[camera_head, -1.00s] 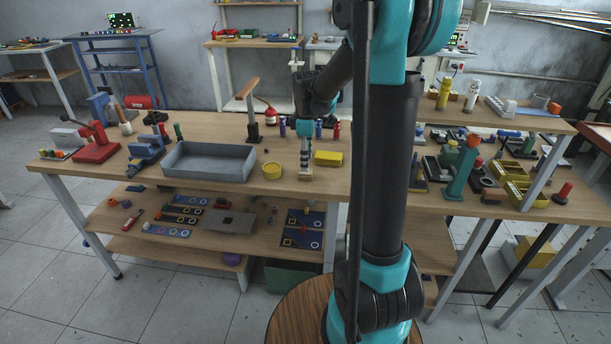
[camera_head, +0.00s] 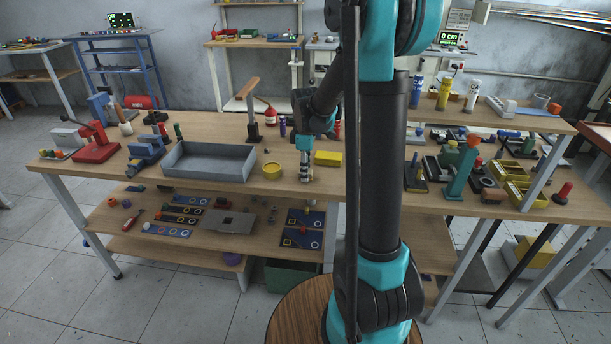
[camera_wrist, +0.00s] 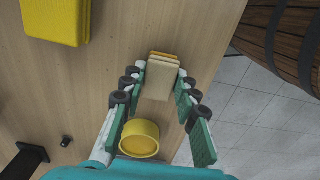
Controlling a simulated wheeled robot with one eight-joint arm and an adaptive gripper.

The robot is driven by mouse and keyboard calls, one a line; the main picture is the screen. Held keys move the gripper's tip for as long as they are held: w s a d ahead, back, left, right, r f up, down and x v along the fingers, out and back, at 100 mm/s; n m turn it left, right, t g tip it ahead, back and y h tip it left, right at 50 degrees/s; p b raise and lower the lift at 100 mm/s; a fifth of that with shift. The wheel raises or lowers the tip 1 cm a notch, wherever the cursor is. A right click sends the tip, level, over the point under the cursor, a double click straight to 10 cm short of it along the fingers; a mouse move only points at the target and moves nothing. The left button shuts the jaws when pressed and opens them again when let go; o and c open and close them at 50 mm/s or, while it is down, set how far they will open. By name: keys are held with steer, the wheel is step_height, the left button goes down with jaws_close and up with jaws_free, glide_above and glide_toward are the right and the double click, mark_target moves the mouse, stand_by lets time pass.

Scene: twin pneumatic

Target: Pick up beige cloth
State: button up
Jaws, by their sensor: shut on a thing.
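The beige cloth (camera_wrist: 157,80) is a small folded, block-like piece near the front edge of the wooden table. In the wrist view it sits between the fingertips of my gripper (camera_wrist: 160,90), with darker yellow-tan layers behind its pale front. The gripper's green-padded fingers are closed on its two sides. In the head view my gripper (camera_head: 305,172) points down at the table front and mostly covers the cloth. I cannot tell whether the cloth is off the table.
A yellow round tin (camera_head: 271,171) stands just left of the gripper, and a yellow block (camera_head: 328,158) lies to its right. A grey tray (camera_head: 210,161) is further left. The table's front edge is close. A wooden barrel (camera_wrist: 285,40) stands beyond that edge.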

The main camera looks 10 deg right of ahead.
jaws_close()
step_height(320, 180, up, 20)
stand_by(0.4)
steer(key=shift+o, duration=2.3)
jaws_free()
steer(key=c, duration=0.5)
